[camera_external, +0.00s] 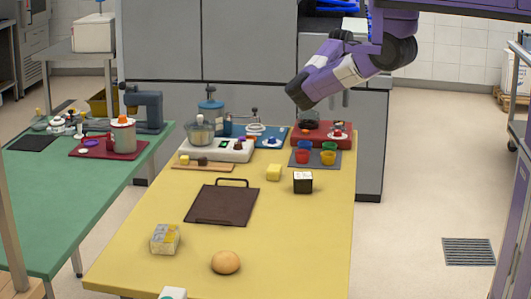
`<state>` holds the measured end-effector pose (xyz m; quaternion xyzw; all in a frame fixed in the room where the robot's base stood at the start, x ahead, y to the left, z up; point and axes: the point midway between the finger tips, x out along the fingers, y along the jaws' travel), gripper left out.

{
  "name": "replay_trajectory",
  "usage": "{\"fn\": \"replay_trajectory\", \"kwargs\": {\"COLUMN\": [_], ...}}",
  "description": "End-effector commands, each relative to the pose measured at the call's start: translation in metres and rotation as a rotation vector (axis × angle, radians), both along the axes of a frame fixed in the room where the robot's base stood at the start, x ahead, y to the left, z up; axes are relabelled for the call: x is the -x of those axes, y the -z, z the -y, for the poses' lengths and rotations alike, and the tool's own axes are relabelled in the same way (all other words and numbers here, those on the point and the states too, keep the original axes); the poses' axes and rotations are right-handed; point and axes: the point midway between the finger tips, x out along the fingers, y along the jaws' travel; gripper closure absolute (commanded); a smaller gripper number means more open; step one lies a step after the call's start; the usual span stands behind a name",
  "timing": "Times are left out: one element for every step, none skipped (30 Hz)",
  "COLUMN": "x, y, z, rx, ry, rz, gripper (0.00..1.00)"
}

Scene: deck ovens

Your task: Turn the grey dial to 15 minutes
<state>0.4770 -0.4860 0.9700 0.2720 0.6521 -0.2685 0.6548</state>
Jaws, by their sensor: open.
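I cannot make out a grey dial or any minute marks for certain at this size. A red device (316,139) stands at the far right of the yellow table, with a dark round part on top and small knob-like parts on its right. A white appliance (217,152) with small dark and coloured parts on its front stands at the far left of the same table. My gripper (300,98) is at the dark end of my purple and white arm, above the red device and apart from it. It is open, and its fingers are hard to make out.
A grey mat (299,163) with several coloured cups lies before the red device.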

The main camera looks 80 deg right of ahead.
Motion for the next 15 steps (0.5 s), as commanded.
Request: {"fn": "replay_trajectory", "kwargs": {"x": [0.001,0.001,0.002,0.002,0.002,0.003,0.002,0.002,0.002,0.002,0.002,0.002,0.001,0.001,0.001], "y": [0.005,0.008,0.013,0.017,0.022,0.028,0.032,0.037,0.043,0.048,0.052,0.057,0.06,0.063,0.067], "z": [0.0,0.0,0.0,0.0,0.0,-0.001,0.0,-0.001,-0.001,-0.001,-0.001,0.0,0.0,0.0,0.0], "rx": [0.0,0.001,0.0,-0.001,-0.001,-0.002,-0.001,-0.001,-0.001,-0.001,-0.001,0.0,0.0,0.0,0.001], "ry": [-0.004,-0.004,-0.004,-0.004,-0.003,-0.003,-0.004,-0.003,-0.003,-0.003,-0.002,-0.002,-0.002,-0.002,-0.003], "rz": [-0.003,-0.004,-0.006,-0.006,-0.006,-0.008,-0.007,-0.007,-0.007,-0.007,-0.006,-0.007,-0.007,-0.007,-0.006], "gripper": [0.48,0.48,0.48,0.48,0.48,0.48,0.48,0.48,0.48,0.48,0.48,0.48,0.48,0.48,0.48]}}
